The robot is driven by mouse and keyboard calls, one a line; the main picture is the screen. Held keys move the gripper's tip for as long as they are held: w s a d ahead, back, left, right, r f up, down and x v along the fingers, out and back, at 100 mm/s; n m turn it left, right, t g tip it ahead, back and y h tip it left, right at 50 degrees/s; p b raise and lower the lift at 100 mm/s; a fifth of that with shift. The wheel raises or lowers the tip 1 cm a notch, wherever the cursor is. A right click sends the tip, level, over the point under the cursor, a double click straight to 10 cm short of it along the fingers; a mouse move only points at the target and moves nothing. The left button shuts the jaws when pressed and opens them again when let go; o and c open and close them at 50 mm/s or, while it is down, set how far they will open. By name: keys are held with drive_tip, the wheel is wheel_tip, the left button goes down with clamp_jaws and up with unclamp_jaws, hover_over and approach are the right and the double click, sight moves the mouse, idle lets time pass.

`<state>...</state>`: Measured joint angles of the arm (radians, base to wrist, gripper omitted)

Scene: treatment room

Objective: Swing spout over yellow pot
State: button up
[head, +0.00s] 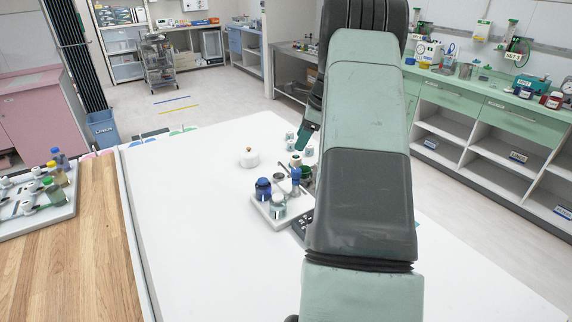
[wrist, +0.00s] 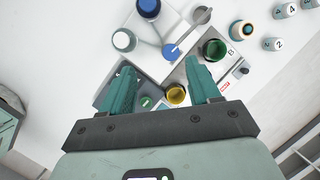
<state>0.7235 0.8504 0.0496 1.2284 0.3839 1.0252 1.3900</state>
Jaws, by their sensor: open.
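The spout (wrist: 187,32) is a thin grey arm in the wrist view, running from a blue round top (wrist: 170,50) up and right to a round grey end. In the head view the spout (head: 282,167) lies beside a blue-topped post (head: 296,175). The yellow pot (wrist: 176,94) shows between my fingers in the wrist view; the spout points away from it. A dark green pot (wrist: 214,50) stands right of the blue top. My gripper (wrist: 159,65) is open and empty, its fingertips just short of the blue top in the picture.
A blue-lidded jar (head: 263,189) and a white-capped jar (head: 278,205) stand close by on a pale tray. Numbered small pots (wrist: 276,44) stand to the right in the wrist view. The white table's left side is clear.

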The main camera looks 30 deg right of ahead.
sight(297, 170)
drive_tip(key=w+f, duration=0.1)
drive_tip(key=f, duration=0.3)
drive_tip(key=w+f+m, duration=0.1)
drive_tip(key=f, duration=0.4)
drive_tip(key=f+m, duration=0.1)
drive_tip(key=f, duration=0.3)
drive_tip(key=shift+w+d+f, duration=0.25)
drive_tip(key=shift+w+d, duration=0.05)
drive_tip(key=shift+w, duration=0.1)
clamp_jaws()
